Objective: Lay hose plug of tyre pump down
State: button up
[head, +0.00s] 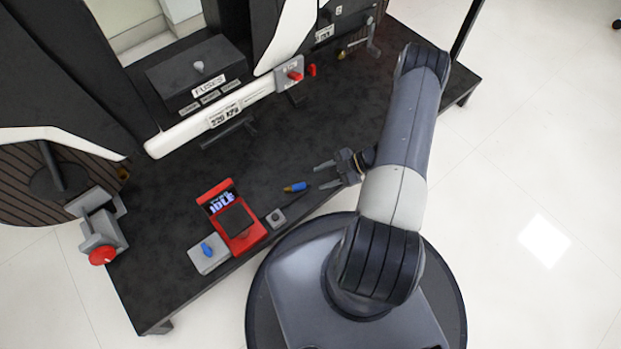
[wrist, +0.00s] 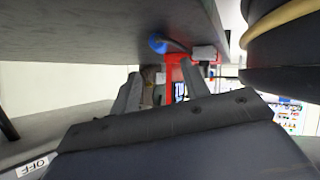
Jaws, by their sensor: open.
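The hose plug (head: 295,187), blue with a yellow end, lies on the dark deck of the rig in the head view. The red tyre pump (head: 236,226) with a lit display stands to its left. My gripper (head: 322,177) is open and empty, just right of the plug, its fingers pointing towards it without touching. In the wrist view the deck fills the top of the picture. A blue round end (wrist: 157,43), which looks like the plug, shows beyond my open fingers (wrist: 163,85), with part of the red pump (wrist: 174,68) behind it.
A small grey block (head: 275,218) sits between pump and plug. A grey block with a blue knob (head: 208,252) is left of the pump. A white rail (head: 225,112), a fuse box (head: 196,75) and a red-handled valve (head: 291,74) stand behind.

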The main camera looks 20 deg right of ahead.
aim_at(305, 185)
jog(key=p+v, duration=0.1)
jog(key=v, duration=0.4)
jog(key=shift+d+r, duration=0.1)
jog(key=shift+d, duration=0.05)
jog(key=b+x, duration=0.4)
jog(key=x, duration=0.8)
jog(key=shift+f, duration=0.25)
jog(key=shift+f+b, duration=0.1)
jog(key=shift+b, duration=0.25)
